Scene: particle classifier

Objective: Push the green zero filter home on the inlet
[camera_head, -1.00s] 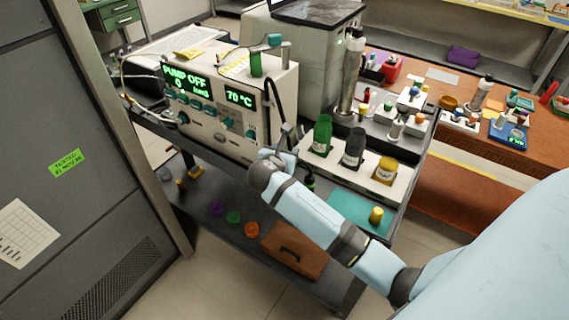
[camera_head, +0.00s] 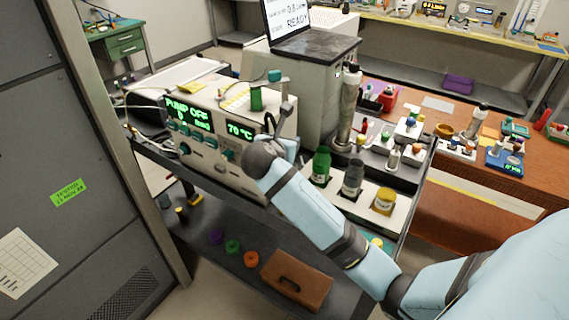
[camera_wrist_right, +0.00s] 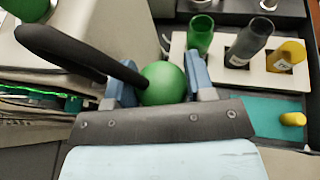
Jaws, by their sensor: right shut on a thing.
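In the right wrist view, a rounded green part (camera_wrist_right: 163,83) sits between the blue fingers of my right gripper (camera_wrist_right: 160,88). It looks like the green zero filter, seen end-on; the gripper is shut on it. A thick black tube crosses in front of its left side. In the head view my right gripper (camera_head: 277,136) is at the right end of the instrument's front (camera_head: 215,150); its own wrist hides the held part. A grey upright post (camera_head: 285,88) stands at the instrument's top right corner, just above the gripper. Whether it is the inlet, and whether the filter touches it, I cannot tell.
A green cylinder (camera_head: 256,98) stands on the instrument top. To the right, a white rack holds green (camera_head: 321,166), grey (camera_head: 352,178) and yellow (camera_head: 384,201) bottles. A metal column (camera_head: 347,110) rises behind them. A brown case (camera_head: 297,279) lies on the lower shelf.

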